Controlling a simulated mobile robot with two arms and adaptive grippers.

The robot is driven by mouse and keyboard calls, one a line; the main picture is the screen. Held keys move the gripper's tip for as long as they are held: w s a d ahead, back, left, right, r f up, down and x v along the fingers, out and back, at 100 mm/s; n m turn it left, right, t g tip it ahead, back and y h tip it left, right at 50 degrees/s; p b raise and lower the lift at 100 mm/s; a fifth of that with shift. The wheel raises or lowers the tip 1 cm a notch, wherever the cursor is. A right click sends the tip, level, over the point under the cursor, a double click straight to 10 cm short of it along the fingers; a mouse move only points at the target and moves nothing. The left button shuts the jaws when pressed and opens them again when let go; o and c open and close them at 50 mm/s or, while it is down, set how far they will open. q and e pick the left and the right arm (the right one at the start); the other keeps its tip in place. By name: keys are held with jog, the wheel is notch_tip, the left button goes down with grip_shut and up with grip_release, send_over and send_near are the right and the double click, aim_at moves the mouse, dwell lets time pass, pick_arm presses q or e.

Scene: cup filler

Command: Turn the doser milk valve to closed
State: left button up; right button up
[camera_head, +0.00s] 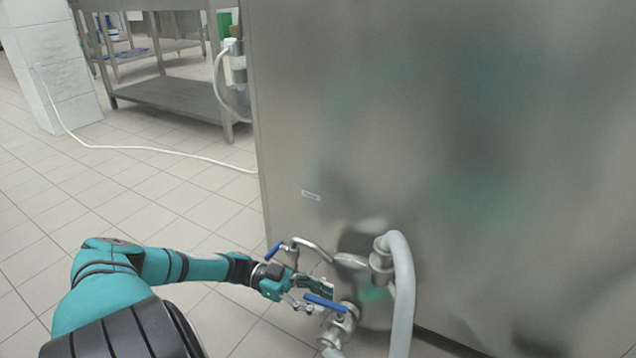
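A metal valve (338,330) with a blue lever handle (325,302) sits low in front of a large steel cabinet. A second blue handle (274,251) is on a bent metal pipe (312,248) further back. No label shows which one is the doser milk valve. My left gripper (318,295) reaches in from the left with its fingers apart. Its fingertips are right at the nearer blue handle; I cannot tell whether they touch it. My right gripper is out of view.
The steel cabinet (450,150) fills the right side. A thick grey hose (402,290) rises beside the valve from a metal fitting (381,262). A white cable (160,150) crosses the tiled floor (130,190). A steel table (175,95) stands at the back left.

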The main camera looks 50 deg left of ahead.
pick_arm(q)
jog(key=shift+s+a, duration=0.1)
jog(key=v, duration=1.2)
jog(key=shift+c, duration=0.4)
